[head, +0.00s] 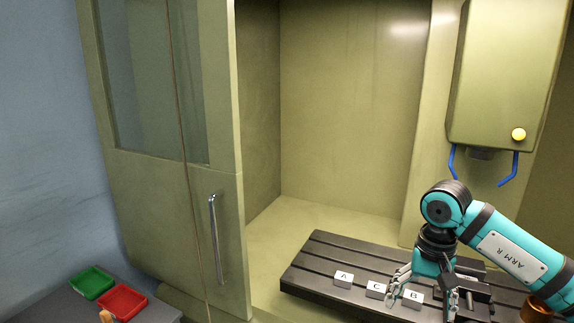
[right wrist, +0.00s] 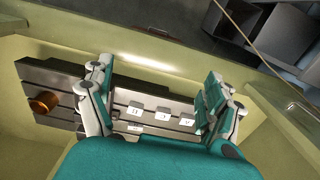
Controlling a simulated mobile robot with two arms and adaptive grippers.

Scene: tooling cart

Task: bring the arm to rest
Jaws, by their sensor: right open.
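My right gripper (head: 424,296) is open, fingers pointing down over the dark slotted machine table (head: 318,255). In the right wrist view its spread fingers (right wrist: 155,104) frame the table and small pale blocks, with nothing held between them. White blocks marked A (head: 343,280), C (head: 376,290) and B (head: 412,298) stand in a row on the table. B is right by the fingers in the head view; I cannot tell whether they touch. My left gripper is not in view.
A machine head with a yellow button (head: 518,134) and blue nozzles (head: 507,168) hangs above my right arm. A copper-coloured cylinder (head: 537,309) stands at lower right. The enclosure door (head: 228,150) is at left. Green (head: 91,282) and red (head: 121,302) trays lie on the cart.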

